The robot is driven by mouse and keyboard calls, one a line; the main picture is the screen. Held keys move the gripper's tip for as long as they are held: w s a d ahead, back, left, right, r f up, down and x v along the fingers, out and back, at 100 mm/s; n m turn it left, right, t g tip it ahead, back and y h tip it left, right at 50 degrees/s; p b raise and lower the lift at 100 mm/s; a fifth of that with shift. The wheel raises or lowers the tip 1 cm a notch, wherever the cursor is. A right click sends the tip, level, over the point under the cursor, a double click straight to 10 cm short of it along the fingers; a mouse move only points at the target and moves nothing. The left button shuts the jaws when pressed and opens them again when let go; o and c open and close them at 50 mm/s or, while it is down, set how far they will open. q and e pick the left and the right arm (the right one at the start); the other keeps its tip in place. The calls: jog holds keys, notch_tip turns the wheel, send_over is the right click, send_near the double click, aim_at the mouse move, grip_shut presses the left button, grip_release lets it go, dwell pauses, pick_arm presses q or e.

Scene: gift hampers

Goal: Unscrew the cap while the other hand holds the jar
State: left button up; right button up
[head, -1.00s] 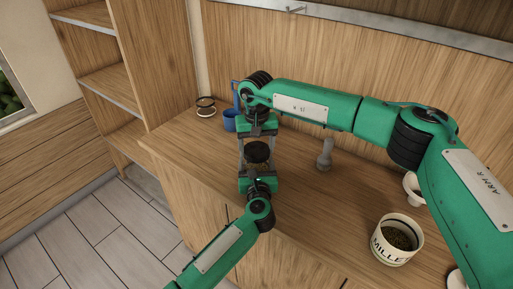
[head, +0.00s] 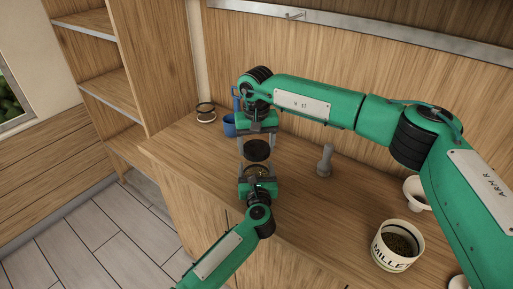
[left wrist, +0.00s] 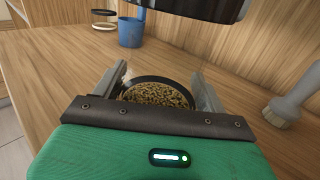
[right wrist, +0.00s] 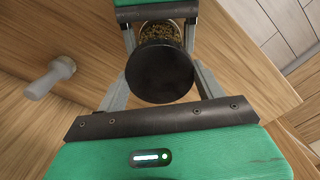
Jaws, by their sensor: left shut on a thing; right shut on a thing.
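The round black cap (head: 257,150) is between the fingers of my right gripper (head: 257,143), which is shut on it. In the right wrist view the cap (right wrist: 160,74) covers part of the jar. The jar (head: 259,171), open and with brown grain inside, is between the fingers of my left gripper (head: 258,169), which is shut on it. In the left wrist view the jar's open mouth and grain (left wrist: 158,96) show plainly. The cap is apart from the jar's mouth, with its dark edge at the top of that view (left wrist: 195,8). The jar's lower body is hidden.
A grey brush (head: 325,162) stands right of my grippers. A canister marked MILLET (head: 396,247) and a white bowl (head: 414,194) are on the right.

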jog(key=shift+r, duration=1.45)
pick_arm(q)
jog(key=o, duration=2)
jog(key=shift+c, duration=0.2)
